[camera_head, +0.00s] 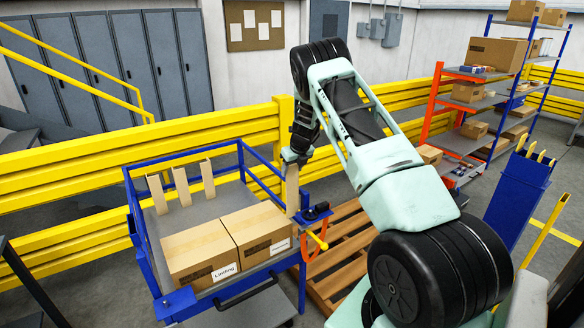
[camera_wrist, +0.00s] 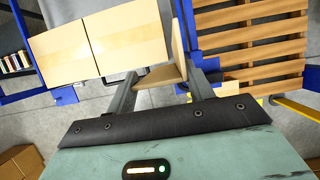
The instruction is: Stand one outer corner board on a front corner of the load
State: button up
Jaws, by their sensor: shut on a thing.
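My gripper (camera_head: 293,158) is shut on a tan corner board (camera_head: 292,190), which hangs upright below it at the right side of the blue cart. In the wrist view the held board (camera_wrist: 179,48) shows its L-shaped section between the two fingers (camera_wrist: 165,88). Its lower end is hard to make out, so I cannot tell whether it touches anything. Two cardboard boxes (camera_head: 200,252) (camera_head: 258,232) lie side by side on the cart, just left of the board. Several similar corner boards (camera_head: 182,187) stand at the cart's back left.
The blue cart (camera_head: 142,240) has raised rails. A black device (camera_head: 316,211) and an orange loop (camera_head: 312,246) are at its right edge. A wooden pallet (camera_head: 342,238) lies right of it. A yellow barrier (camera_head: 60,186) runs behind; a loaded shelf rack (camera_head: 480,100) stands back right.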

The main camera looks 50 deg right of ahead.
jog(key=b, duration=0.8)
send_over(291, 211)
jog(key=f, duration=0.8)
jog(key=d+f, duration=0.1)
jog(key=f, duration=0.3)
jog(key=shift+f, duration=0.25)
jog(key=f+b, duration=0.2)
jog(key=f, duration=0.1)
jog(key=shift+s+a+f, duration=0.2)
jog(key=shift+s, duration=0.15)
grip_shut()
jog(key=shift+f+b, duration=0.8)
jog(key=shift+f, duration=0.05)
jog(key=shift+w+a+f+b, duration=0.1)
jog(key=shift+a+f+b, duration=0.15)
jog(key=shift+f, duration=0.3)
jog(key=shift+w+a+f+b, duration=0.1)
jog(key=shift+a+f+b, duration=0.15)
jog(key=shift+f, duration=0.3)
jog(key=o, duration=1.3)
grip_release()
jog(key=shift+w+f, duration=0.15)
jog(key=shift+w, duration=0.05)
jog(key=shift+o, duration=0.2)
jog(key=shift+d+r, duration=0.15)
jog(key=shift+r, duration=0.15)
